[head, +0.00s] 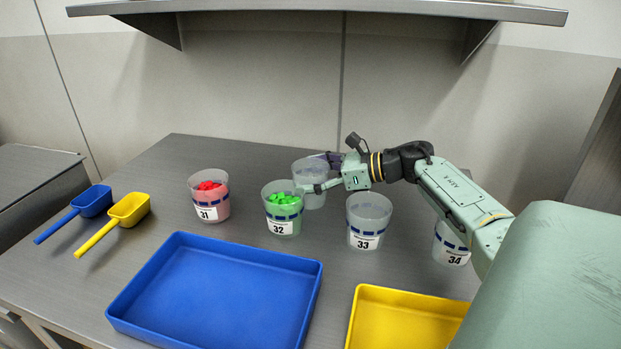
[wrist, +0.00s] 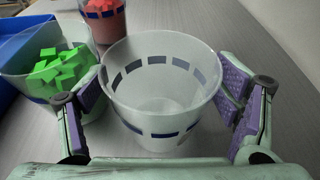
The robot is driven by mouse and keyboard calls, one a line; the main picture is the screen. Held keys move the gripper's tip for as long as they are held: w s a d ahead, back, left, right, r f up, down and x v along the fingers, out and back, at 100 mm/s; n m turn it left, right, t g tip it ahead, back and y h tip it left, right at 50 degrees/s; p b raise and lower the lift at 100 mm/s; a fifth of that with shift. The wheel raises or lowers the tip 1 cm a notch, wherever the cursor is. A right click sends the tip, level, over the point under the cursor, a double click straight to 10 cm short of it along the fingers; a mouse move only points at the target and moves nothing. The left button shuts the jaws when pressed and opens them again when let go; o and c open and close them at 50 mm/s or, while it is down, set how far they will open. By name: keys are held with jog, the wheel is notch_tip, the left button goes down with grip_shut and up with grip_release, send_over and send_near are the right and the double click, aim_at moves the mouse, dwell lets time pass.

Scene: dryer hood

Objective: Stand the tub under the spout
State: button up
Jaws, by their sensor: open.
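An empty clear tub (head: 311,190) with a dashed blue band stands upright on the steel table, behind tub 32. My gripper (head: 318,172) reaches it from the right in the head view. In the wrist view, my open gripper (wrist: 162,92) has one purple-padded finger on each side of the empty tub (wrist: 160,105). The left finger is very close to its wall; whether it touches I cannot tell. No spout can be made out in either view.
Tub 31 (head: 209,200) holds red pieces; tub 32 (head: 282,212) holds green ones, close beside the empty tub. Tubs 33 (head: 368,226) and 34 (head: 450,247) stand right. A blue tray (head: 215,322), yellow tray (head: 372,335) and two scoops lie in front. A shelf (head: 320,8) overhangs.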

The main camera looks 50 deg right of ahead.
jog(key=shift+c, duration=0.2)
jog(key=c, duration=1)
